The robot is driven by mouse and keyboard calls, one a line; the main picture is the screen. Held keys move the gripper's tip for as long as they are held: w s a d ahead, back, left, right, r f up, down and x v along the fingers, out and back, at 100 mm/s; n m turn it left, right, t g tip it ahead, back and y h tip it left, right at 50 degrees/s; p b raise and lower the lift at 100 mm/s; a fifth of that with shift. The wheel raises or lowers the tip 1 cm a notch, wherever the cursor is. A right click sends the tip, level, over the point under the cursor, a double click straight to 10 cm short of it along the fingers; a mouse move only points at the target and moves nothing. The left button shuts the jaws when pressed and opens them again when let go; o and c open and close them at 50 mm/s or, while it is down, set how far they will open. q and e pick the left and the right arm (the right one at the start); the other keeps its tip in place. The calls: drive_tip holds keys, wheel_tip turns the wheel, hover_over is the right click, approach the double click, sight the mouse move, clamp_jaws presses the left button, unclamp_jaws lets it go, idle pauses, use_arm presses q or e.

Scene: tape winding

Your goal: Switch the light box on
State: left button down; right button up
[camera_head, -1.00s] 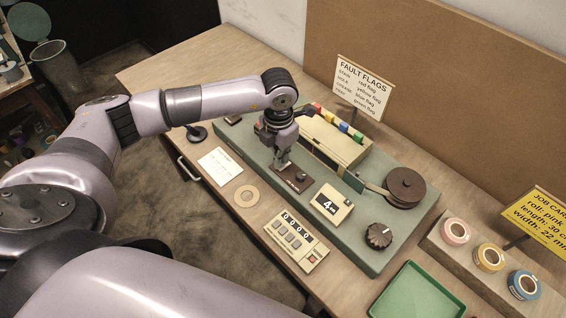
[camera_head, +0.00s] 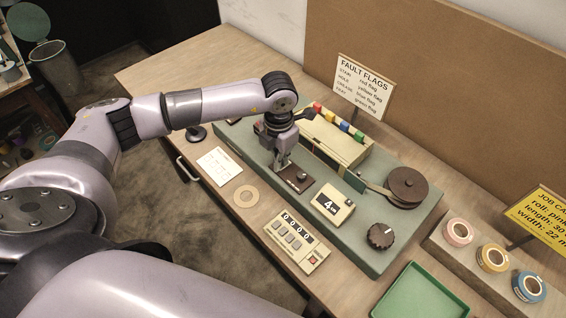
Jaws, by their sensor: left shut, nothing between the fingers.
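The winding machine has a green base plate (camera_head: 385,258) on the wooden bench. A cream box (camera_head: 333,138) at its back, beneath a row of coloured flags, looks like the light box; whether it is lit I cannot tell. A small dark brown switch plate (camera_head: 298,180) lies in front of it, with a small light-coloured detail. My left gripper (camera_head: 281,166) is shut and empty, pointing down at the left edge of this plate. Whether the fingertips touch it I cannot tell. My right gripper is not in view.
A display reading 4 (camera_head: 331,203), a dark knob (camera_head: 381,236) and a brown reel (camera_head: 406,187) sit on the base. A counter (camera_head: 297,241), a tape ring (camera_head: 246,196) and a paper card (camera_head: 219,165) lie in front. A green tray (camera_head: 420,292) and tape rolls (camera_head: 493,257) stand right.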

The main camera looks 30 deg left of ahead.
use_arm(q)
drive_tip(key=shift+f, duration=0.3)
drive_tip(key=shift+r, duration=0.15)
drive_tip(key=shift+r+p, duration=0.3)
drive_tip(key=shift+r, duration=0.3)
drive_tip(key=shift+r+p, duration=1.45)
drive_tip(key=shift+r, duration=1.35)
drive_tip(key=shift+f, duration=0.1)
